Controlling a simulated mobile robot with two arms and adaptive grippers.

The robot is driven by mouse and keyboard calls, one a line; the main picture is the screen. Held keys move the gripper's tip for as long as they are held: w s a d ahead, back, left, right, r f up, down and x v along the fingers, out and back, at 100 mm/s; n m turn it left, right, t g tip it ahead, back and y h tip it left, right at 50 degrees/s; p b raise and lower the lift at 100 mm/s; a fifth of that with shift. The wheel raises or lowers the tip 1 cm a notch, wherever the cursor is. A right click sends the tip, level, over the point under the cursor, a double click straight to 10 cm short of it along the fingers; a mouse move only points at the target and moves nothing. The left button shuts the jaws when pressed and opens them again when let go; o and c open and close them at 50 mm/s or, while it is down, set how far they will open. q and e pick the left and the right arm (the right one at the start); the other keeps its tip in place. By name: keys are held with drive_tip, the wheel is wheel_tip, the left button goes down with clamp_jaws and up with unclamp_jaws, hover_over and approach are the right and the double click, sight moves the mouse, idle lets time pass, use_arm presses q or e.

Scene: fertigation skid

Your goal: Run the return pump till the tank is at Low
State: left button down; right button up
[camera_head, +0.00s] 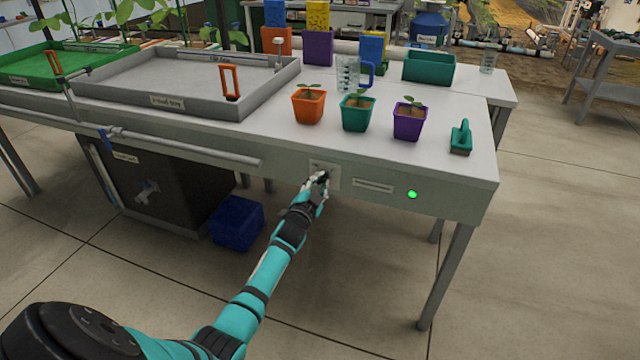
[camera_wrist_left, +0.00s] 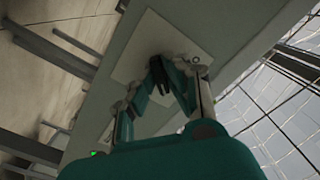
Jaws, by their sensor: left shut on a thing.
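My left gripper (camera_head: 318,184) is at a pale switch plate (camera_head: 332,172) on the bench's front panel. Its fingers are closed together on a small dark switch part, mostly hidden by the fingers. The left wrist view also shows the gripper (camera_wrist_left: 165,88) against the plate (camera_wrist_left: 150,38). A green lamp (camera_head: 412,194) is lit on the panel, right of the plate and a label strip (camera_head: 373,186). A dark tank (camera_head: 165,190) with a label and a tap stands under the bench at left; its level cannot be seen. My right gripper is out of view.
The bench top holds a grey flood tray (camera_head: 140,104), orange (camera_head: 308,106), teal (camera_head: 357,115) and purple (camera_head: 409,123) seedling pots, and a teal brush (camera_head: 461,138). A pipe (camera_head: 185,146) runs along the front. A blue crate (camera_head: 237,222) sits below.

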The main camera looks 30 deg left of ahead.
use_arm(q)
drive_tip(key=shift+f+m, duration=0.1)
drive_tip(key=shift+m, duration=0.6)
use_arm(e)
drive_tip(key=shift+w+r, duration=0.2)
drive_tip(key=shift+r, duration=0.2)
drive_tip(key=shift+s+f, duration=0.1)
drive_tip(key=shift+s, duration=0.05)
use_arm(q)
drive_tip(key=c, duration=1.4)
unclamp_jaws()
drive_tip(key=shift+o, duration=0.2)
drive_tip(key=shift+s, duration=0.15)
drive_tip(key=v, duration=1.2)
